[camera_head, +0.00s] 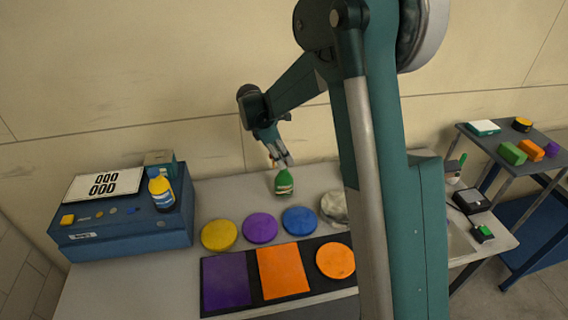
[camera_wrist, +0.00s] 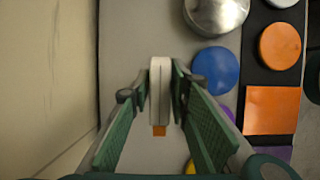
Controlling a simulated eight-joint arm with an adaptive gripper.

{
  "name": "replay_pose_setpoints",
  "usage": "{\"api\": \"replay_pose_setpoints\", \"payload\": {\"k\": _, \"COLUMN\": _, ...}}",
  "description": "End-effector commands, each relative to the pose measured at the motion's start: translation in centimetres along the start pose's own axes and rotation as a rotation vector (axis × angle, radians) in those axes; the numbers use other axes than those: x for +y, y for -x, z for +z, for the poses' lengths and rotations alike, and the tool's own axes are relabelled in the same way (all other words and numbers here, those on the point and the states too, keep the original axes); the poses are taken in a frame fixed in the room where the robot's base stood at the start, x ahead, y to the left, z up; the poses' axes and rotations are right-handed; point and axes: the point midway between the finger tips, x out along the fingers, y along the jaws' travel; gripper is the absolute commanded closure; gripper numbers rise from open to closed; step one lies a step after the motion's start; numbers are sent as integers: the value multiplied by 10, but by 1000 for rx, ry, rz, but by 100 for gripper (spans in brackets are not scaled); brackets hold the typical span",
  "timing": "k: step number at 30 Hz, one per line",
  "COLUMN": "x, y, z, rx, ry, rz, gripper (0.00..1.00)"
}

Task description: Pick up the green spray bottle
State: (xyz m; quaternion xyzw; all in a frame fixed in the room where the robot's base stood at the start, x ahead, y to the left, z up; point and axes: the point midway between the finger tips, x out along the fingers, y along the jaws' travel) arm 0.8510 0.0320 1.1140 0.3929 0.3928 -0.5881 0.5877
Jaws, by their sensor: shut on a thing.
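The green spray bottle (camera_head: 284,184) is upright under my gripper (camera_head: 280,160) in the head view, near the back of the grey table (camera_head: 325,182). My gripper is shut on its top. In the wrist view, the bottle's white head with an orange nozzle (camera_wrist: 160,100) sits between the two green fingers of my gripper (camera_wrist: 164,88). The bottle's green body is hidden there beneath the head. I cannot tell whether its base touches the table or is slightly above it.
Yellow (camera_head: 219,235), purple (camera_head: 260,227) and blue (camera_head: 299,220) round pads lie in front of the bottle, with a silvery round thing (camera_head: 334,207) to their right. A blue case (camera_head: 125,232) carrying a yellow bottle (camera_head: 161,192) stands left. The wall (camera_head: 190,90) is close behind.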

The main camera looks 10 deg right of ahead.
Motion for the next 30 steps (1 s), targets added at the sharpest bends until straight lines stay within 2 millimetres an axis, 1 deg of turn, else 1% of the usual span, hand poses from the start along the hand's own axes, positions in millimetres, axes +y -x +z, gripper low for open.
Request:
{"api": "replay_pose_setpoints", "payload": {"k": 12, "x": 0, "y": 54, "z": 22, "rx": 0, "ry": 0, "rz": 0, "gripper": 100}}
{"api": "replay_pose_setpoints", "payload": {"k": 16, "x": 0, "y": 67, "z": 28, "rx": 0, "ry": 0, "rz": 0, "gripper": 100}}
{"api": "replay_pose_setpoints", "payload": {"k": 21, "x": 0, "y": 76, "z": 32, "rx": 0, "ry": 0, "rz": 0, "gripper": 100}}
{"api": "replay_pose_setpoints", "payload": {"k": 30, "x": 0, "y": 78, "z": 32, "rx": 0, "ry": 0, "rz": 0, "gripper": 100}}
